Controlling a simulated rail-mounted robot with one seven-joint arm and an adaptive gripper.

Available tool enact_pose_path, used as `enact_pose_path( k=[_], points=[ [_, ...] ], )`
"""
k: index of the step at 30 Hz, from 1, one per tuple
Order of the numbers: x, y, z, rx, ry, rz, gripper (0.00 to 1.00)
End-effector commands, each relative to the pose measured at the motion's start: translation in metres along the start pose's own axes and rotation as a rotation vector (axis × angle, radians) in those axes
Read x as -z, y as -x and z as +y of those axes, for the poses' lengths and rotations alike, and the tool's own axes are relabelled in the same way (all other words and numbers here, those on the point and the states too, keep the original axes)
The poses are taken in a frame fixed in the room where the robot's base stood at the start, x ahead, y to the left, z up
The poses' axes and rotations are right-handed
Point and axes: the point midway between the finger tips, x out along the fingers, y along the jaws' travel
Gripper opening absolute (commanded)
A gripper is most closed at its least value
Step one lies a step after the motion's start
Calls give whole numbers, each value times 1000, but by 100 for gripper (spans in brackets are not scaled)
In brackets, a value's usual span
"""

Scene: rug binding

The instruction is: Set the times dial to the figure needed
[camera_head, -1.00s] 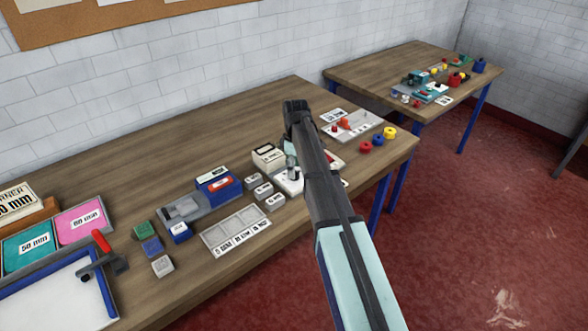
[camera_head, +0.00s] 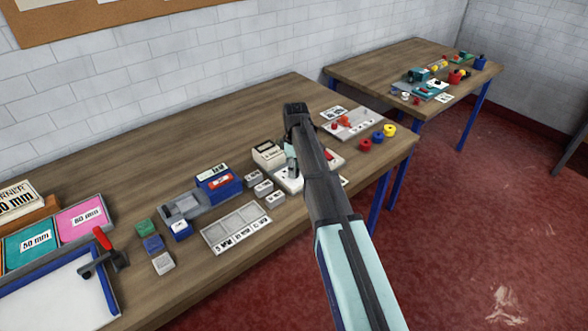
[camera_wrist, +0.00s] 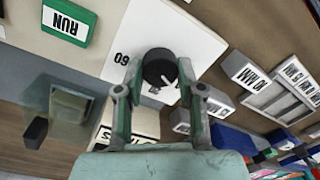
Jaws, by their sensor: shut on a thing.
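In the wrist view, my gripper (camera_wrist: 160,76) is shut on a round black dial knob (camera_wrist: 158,64), with one finger on each side. The knob has a white pointer mark on its top and sits on a white plate (camera_wrist: 190,32). A figure that looks like an upside-down 60 is printed on the plate beside the knob; other figures are hidden or too small to read. A cream block with upside-down lettering, apparently TIMES, (camera_wrist: 108,118) lies under the left finger. In the head view, my arm hides the knob; the white plate (camera_head: 287,184) shows beside my gripper (camera_head: 292,170).
A green RUN block (camera_wrist: 68,24) lies near the plate. Grey labelled blocks (camera_head: 263,188) and a compartmented tray (camera_head: 237,228) lie left of the plate. Red, blue and yellow knobs (camera_head: 378,138) stand at the right table edge. A second table (camera_head: 375,72) stands behind.

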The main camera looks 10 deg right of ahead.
Motion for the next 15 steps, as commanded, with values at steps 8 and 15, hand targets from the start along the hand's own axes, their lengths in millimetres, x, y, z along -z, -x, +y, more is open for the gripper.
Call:
enact_pose_path(
  k=[8, 15],
  points=[
    [0, -1, 0, 1, -95, 5, 3],
    [-1, -2, 0, 1, -278, 15, 3]
  ],
)
